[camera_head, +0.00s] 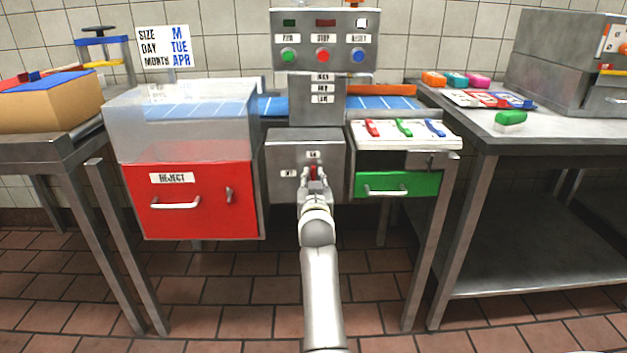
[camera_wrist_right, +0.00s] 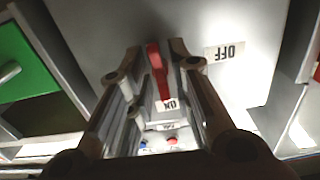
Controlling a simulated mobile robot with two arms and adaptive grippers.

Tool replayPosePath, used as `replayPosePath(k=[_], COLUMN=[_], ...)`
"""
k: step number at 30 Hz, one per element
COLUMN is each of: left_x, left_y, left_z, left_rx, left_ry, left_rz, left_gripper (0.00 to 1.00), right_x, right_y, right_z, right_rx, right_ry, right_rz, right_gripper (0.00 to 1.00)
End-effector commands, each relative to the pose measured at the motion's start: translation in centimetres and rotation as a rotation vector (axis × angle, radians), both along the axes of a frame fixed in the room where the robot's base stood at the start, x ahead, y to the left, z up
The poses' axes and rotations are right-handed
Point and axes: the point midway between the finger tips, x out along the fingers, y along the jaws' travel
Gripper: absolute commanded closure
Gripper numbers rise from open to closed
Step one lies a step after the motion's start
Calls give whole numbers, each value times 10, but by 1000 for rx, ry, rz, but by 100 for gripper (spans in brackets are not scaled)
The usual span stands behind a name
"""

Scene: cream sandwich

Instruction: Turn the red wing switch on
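The red wing switch (camera_head: 314,172) is on the front of the grey metal box (camera_head: 279,150) in the middle. In the right wrist view the red wing (camera_wrist_right: 153,70) stands nearly upright in the picture, with one end close to the ON label (camera_wrist_right: 170,104). The OFF label (camera_wrist_right: 224,51) is off to its side. My right gripper (camera_head: 315,185) is at the box front, its fingers on either side of the wing. In the right wrist view the fingers (camera_wrist_right: 156,50) are apart, with gaps visible beside the wing. My left gripper is out of view.
A red REJECT bin (camera_head: 190,215) stands left of the box, and a green drawer (camera_head: 397,184) is at its right. A control panel (camera_head: 322,41) with several buttons is above. Tables stand on both sides; the floor in front is clear.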

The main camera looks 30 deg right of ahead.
Motion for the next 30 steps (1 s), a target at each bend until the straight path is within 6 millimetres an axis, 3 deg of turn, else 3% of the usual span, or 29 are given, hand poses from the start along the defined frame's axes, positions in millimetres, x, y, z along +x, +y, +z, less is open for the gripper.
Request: replayPosePath(k=[13, 24, 30], left_x=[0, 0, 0], left_y=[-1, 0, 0], left_z=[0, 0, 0], left_rx=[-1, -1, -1], left_ry=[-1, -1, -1], left_rz=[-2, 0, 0], left_gripper=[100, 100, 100], right_x=[0, 0, 0], right_y=[-1, -1, 0], right_z=[11, 78, 98], right_rx=[-5, -3, -2], right_ry=[-5, -6, -2], right_rz=[-1, -1, 0], right_gripper=[70, 70, 70])
